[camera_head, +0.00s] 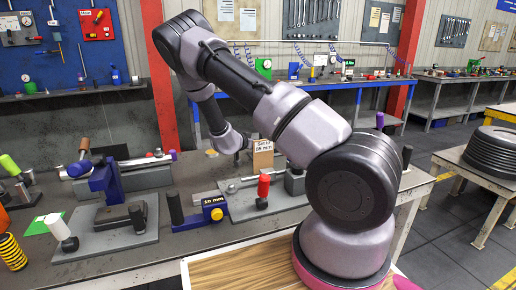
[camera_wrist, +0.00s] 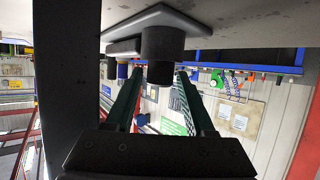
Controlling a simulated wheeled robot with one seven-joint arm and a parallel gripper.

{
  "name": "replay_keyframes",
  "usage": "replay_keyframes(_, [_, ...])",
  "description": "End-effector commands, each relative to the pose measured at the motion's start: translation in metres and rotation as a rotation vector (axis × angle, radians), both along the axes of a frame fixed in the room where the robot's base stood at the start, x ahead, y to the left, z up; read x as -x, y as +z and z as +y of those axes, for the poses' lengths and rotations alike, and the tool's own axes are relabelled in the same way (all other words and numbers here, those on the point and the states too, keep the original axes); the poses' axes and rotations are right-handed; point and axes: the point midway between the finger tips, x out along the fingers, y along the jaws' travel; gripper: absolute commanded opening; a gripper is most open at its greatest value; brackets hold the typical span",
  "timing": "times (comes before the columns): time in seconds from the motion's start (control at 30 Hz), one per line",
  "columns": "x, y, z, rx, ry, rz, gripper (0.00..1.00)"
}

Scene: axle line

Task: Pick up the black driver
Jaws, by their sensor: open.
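My gripper (camera_wrist: 160,74) is open, its two dark green fingers apart, in the upturned wrist view. A dark cylinder (camera_wrist: 158,52) on a grey plate shows between the fingertips or just beyond them; I cannot tell the depth, and nothing is clearly gripped. In the head view, a black upright handle (camera_head: 175,207), which may be the black driver, stands on the bench left of the blue 15 mm block. Another dark handle (camera_head: 407,156) stands at the bench's right end. I cannot tell which matches the cylinder. My arm hides the fingers in the head view.
A red-handled tool (camera_head: 263,188) stands on a grey base plate. A cardboard sign (camera_head: 263,155) stands behind it. A grey plate with a dark block (camera_head: 120,218) and a white-headed tool (camera_head: 58,226) are at left. A wood-topped surface (camera_head: 240,268) lies in front.

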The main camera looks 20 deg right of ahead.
Motion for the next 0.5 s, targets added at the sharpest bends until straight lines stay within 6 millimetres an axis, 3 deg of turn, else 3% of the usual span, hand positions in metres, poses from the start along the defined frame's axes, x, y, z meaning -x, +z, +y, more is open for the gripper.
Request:
replay_keyframes(0.37, [-0.0085, -0.0053, -0.0101, -0.001, 0.001, -0.001, 0.54])
replay_keyframes(0.5, [-0.0084, -0.0052, -0.0101, -0.001, 0.001, -0.001, 0.0])
